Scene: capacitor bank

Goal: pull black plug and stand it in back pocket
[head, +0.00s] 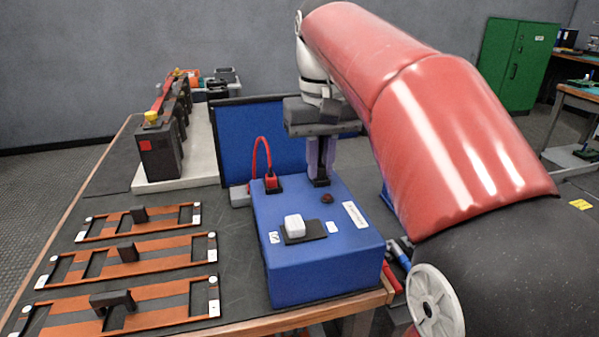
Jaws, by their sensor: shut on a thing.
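My gripper (320,165) points straight down at the back of the blue box (325,267). Its fingers are shut on a small black plug (320,182) at the box's top face. The plug's lower end meets the box top in this view; I cannot tell whether it is seated or slightly raised. A red plug (272,184) with a looped red cable stands to its left on the same box. I cannot make out for certain which opening is the back pocket.
A white block (294,225) on a dark plate and a dark red button (327,198) sit on the box top. Three orange-brown frames (145,245) with black handles lie on the left. Dark capacitor units (160,150) and a blue panel (245,135) stand behind.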

